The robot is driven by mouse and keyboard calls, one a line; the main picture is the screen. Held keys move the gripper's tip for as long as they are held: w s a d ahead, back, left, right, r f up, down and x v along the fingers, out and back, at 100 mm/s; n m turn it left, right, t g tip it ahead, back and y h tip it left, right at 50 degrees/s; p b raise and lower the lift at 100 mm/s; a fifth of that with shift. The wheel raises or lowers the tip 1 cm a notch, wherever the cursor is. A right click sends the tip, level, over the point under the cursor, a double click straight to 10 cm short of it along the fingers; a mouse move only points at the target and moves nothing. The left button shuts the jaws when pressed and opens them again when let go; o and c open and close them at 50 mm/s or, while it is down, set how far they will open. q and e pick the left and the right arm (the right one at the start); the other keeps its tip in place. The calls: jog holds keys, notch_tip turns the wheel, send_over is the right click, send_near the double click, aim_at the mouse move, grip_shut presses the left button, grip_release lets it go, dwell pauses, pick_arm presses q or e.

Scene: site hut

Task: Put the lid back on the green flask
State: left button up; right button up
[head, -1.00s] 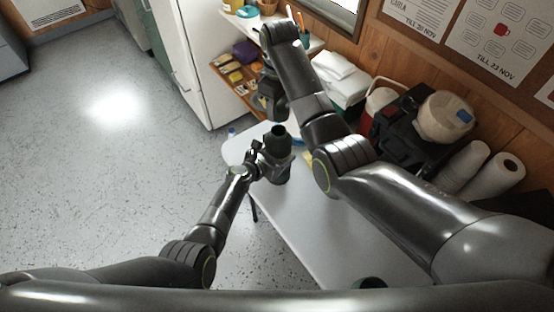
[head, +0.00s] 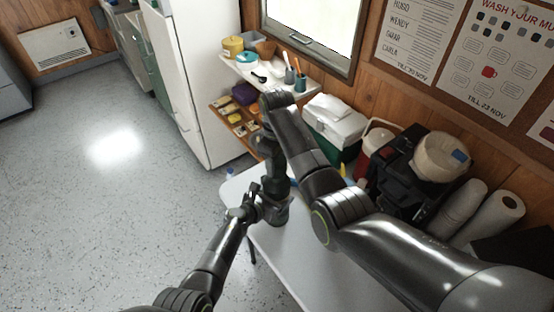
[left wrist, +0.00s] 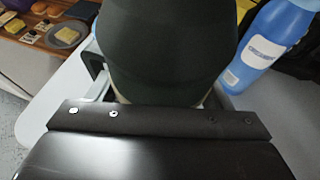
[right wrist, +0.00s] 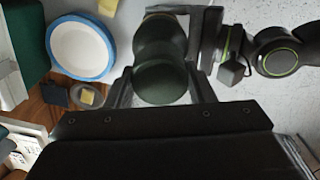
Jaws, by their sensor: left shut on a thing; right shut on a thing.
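The dark green flask (head: 279,217) stands on the white table. My left gripper (head: 259,207) is shut around its body from the left; the flask fills the middle of the left wrist view (left wrist: 165,50). My right gripper (head: 275,182) is directly above the flask, pointing down. It is shut on the dark green lid (right wrist: 162,86), which shows between its fingers in the right wrist view, in line with the flask (right wrist: 158,36). The head view hides the join, so I cannot tell whether lid and flask touch.
A blue bottle (left wrist: 280,45) stands close beside the flask. A green-and-white cool box (head: 335,125), a red-and-white jug (head: 377,140) and a black machine (head: 408,180) line the wall. The near table top (head: 310,255) is clear.

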aim_at(273, 192)
jog(key=shift+f, duration=0.1)
jog(key=shift+f, duration=0.8)
jog(key=shift+f, duration=0.55)
